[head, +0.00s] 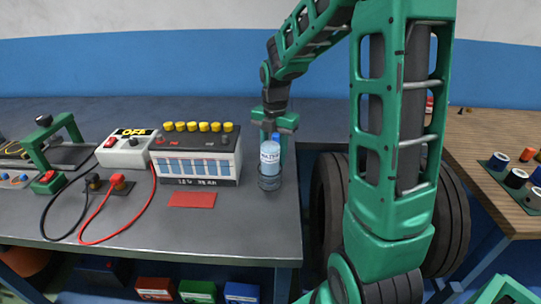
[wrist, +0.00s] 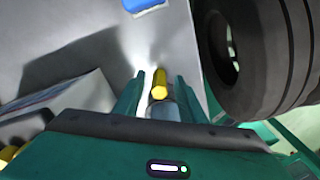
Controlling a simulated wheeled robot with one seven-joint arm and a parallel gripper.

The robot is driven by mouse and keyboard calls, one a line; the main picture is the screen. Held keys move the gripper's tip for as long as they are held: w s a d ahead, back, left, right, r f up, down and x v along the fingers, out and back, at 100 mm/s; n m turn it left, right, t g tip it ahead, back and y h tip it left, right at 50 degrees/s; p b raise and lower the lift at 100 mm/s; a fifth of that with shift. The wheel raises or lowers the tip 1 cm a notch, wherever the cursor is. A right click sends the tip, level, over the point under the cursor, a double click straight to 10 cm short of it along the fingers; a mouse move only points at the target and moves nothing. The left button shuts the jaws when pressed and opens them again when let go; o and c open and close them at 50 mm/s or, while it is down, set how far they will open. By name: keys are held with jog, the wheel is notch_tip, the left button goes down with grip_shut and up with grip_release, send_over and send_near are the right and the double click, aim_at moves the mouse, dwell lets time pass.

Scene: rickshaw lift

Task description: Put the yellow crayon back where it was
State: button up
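The yellow crayon (wrist: 160,84) shows in the wrist view, between the two fingers of my gripper (wrist: 160,86). A gap shows on each side of it, so the fingers look open around or above it. I cannot tell whether it stands or leans. A blue-grey rounded thing (wrist: 164,110) shows just below it in that view. In the head view my gripper (head: 277,142) points down at the workbench's right end, behind a clear bottle with a blue cap (head: 269,156). The crayon is not visible there.
Dark tyres (head: 452,215) stand right of the bench edge. A blue-and-white thing (wrist: 145,5) lies ahead in the wrist view.

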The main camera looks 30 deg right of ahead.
jog(key=shift+r, duration=0.1)
notch_tip(320, 180, up, 12)
dwell(0.5)
jog(key=s+d+f+m, duration=0.1)
jog(key=s+f+m, duration=0.2)
jog(key=s+m, duration=1.1)
jog(key=s+d+f+m, duration=0.1)
jog(key=s+f+m, duration=0.2)
jog(key=s+m, duration=1.1)
jog(key=shift+d+m, duration=0.25)
jog(key=shift+m, duration=0.95)
jog(key=shift+f, duration=0.1)
